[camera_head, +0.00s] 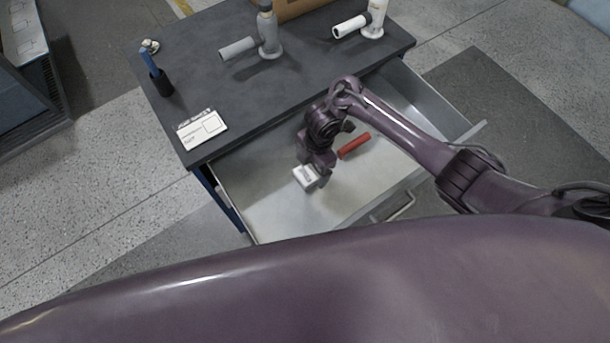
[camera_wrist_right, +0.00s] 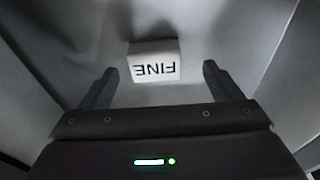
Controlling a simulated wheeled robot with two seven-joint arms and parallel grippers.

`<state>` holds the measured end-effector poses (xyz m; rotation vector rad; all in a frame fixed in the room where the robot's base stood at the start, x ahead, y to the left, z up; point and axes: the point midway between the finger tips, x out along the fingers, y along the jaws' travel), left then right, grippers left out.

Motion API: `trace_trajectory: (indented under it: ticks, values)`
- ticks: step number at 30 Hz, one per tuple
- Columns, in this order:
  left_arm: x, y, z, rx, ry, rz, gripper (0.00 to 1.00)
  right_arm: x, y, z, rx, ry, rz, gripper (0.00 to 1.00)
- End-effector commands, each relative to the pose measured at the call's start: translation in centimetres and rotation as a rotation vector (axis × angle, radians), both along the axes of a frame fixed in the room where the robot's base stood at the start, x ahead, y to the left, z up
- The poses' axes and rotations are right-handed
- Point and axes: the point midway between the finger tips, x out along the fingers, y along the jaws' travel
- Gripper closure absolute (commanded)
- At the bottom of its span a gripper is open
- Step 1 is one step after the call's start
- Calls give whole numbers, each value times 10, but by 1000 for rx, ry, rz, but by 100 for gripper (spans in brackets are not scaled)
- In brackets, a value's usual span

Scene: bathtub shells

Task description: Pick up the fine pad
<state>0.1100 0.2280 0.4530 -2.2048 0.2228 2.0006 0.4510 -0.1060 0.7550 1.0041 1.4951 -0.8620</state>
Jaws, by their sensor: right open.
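The fine pad (camera_head: 304,177) is a small white block in the open drawer, near its left part. In the right wrist view the fine pad (camera_wrist_right: 154,62) shows its FINE label upside down, just beyond and between the fingertips. My right gripper (camera_head: 316,177) reaches down into the drawer close beside the pad and partly covers it. In the right wrist view my right gripper (camera_wrist_right: 156,83) has its two fingers wide apart with nothing held between them. I cannot tell whether the fingers touch the pad. My left gripper is not in view.
The pulled-out drawer (camera_head: 262,215) has raised walls around the gripper. A red cylinder (camera_head: 354,146) lies in it, right of the gripper.

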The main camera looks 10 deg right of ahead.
Motion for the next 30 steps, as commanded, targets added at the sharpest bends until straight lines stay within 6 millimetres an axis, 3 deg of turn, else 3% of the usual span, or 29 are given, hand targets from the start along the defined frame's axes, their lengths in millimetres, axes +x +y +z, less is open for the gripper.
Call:
trace_trajectory:
  ticks: [9, 18, 27, 30]
  values:
    - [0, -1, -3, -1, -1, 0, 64, 0, 15, -41, 0, 1, -1, 15]
    - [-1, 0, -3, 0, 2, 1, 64, 0, 15, -44, 0, -1, 0, 16]
    - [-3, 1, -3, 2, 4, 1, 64, 1, 15, -44, 0, -1, 0, 55]
    - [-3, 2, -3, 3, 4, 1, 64, 1, 15, -44, 0, -1, 0, 63]
